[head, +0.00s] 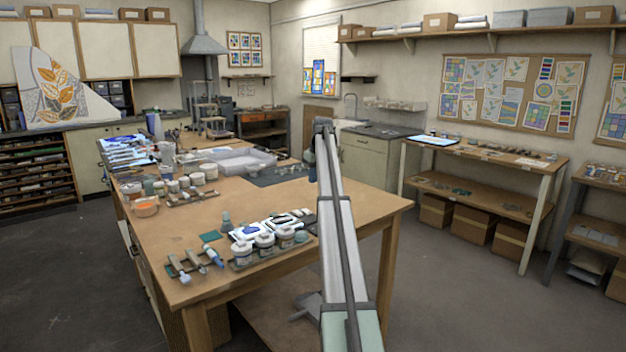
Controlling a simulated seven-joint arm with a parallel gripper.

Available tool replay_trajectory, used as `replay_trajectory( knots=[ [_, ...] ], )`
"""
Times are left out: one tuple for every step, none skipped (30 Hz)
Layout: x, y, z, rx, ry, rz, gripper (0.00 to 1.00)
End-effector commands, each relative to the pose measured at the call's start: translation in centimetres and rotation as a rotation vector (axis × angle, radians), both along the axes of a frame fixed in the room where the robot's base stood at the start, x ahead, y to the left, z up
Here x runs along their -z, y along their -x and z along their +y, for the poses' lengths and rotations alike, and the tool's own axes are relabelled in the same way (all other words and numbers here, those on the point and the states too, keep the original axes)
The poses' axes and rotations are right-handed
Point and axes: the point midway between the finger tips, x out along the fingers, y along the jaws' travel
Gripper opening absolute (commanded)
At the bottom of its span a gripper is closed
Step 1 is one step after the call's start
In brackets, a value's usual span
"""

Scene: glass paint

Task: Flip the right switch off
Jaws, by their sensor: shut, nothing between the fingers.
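I cannot make out any switch, right or otherwise, in the head view. My arm rises from the bottom centre, and its far end stands in front of the worktable's (270,200) back right part. My gripper's fingers do not show; they are hidden behind the arm or out of view.
The worktable carries white-lidded jars (265,243), brushes, a clear plastic bin (240,160) and a dark mat (277,175). A sink cabinet (365,165) stands behind it. A wooden side bench (490,155) runs along the right wall. The floor (450,290) between them is clear.

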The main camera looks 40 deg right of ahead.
Motion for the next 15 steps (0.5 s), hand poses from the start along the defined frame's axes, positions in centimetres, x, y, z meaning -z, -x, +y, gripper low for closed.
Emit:
replay_trajectory(
  knots=[
    [-0.02,-0.06,-0.06,0.001,0.0,-0.009,0.0],
    [-0.04,-0.12,-0.11,0.001,0.0,-0.019,0.0],
    [-0.1,-0.25,-0.16,0.0,-0.002,-0.035,0.0],
    [-0.15,-0.38,-0.22,0.001,-0.003,-0.05,0.0],
    [-0.2,-0.51,-0.29,0.001,-0.003,-0.064,0.0],
    [-0.27,-0.64,-0.35,0.002,-0.004,-0.078,0.0],
    [-0.32,-0.73,-0.37,0.002,-0.004,-0.085,0.0],
    [-0.33,-0.78,-0.38,0.002,-0.004,-0.087,0.0],
    [-0.33,-0.8,-0.38,0.002,-0.004,-0.087,0.0],
    [-0.33,-0.8,-0.38,0.002,-0.004,-0.086,0.0],
    [-0.33,-0.8,-0.38,0.002,-0.004,-0.086,0.0],
    [-0.33,-0.8,-0.38,0.002,-0.004,-0.086,0.0],
    [-0.33,-0.79,-0.38,0.002,-0.004,-0.086,0.0],
    [-0.32,-0.8,-0.39,0.002,-0.004,-0.085,0.0],
    [-0.27,-0.81,-0.39,0.002,-0.004,-0.085,0.0]
  ],
)
